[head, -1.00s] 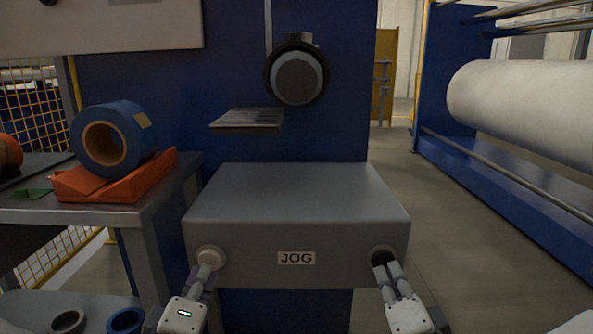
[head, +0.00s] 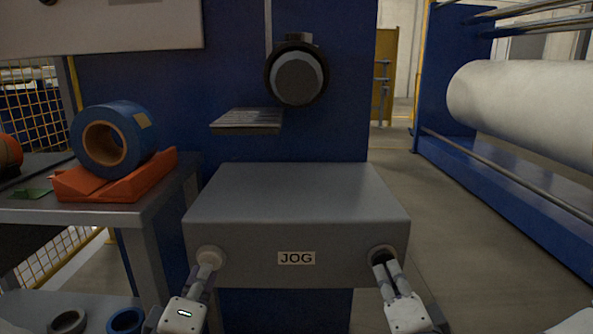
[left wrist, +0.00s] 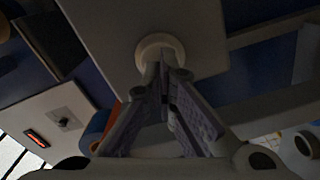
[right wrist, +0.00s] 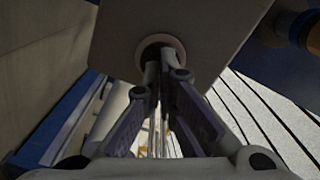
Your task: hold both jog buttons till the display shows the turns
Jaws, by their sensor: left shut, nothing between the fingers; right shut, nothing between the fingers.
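A grey control box with a JOG label (head: 296,258) carries a round, pale-rimmed button at each end of its front. My left gripper (head: 206,268) is shut and empty, its fingertips at the left jog button (head: 211,254); contact is hard to judge. The left wrist view shows the button's pale ring (left wrist: 160,42) just beyond the tips. My right gripper (head: 383,266) is shut and empty, its tips at the dark recess of the right jog button (head: 383,251). In the left wrist view, a panel has a red-lit window (left wrist: 37,138), perhaps the display; its reading is illegible.
A blue film roll (head: 136,125) rests on an orange cradle (head: 110,186) on the left bench. A dark round roller end (head: 297,79) and a small shelf (head: 247,121) sit above the box. A large white roll (head: 525,103) stands right. Floor between is clear.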

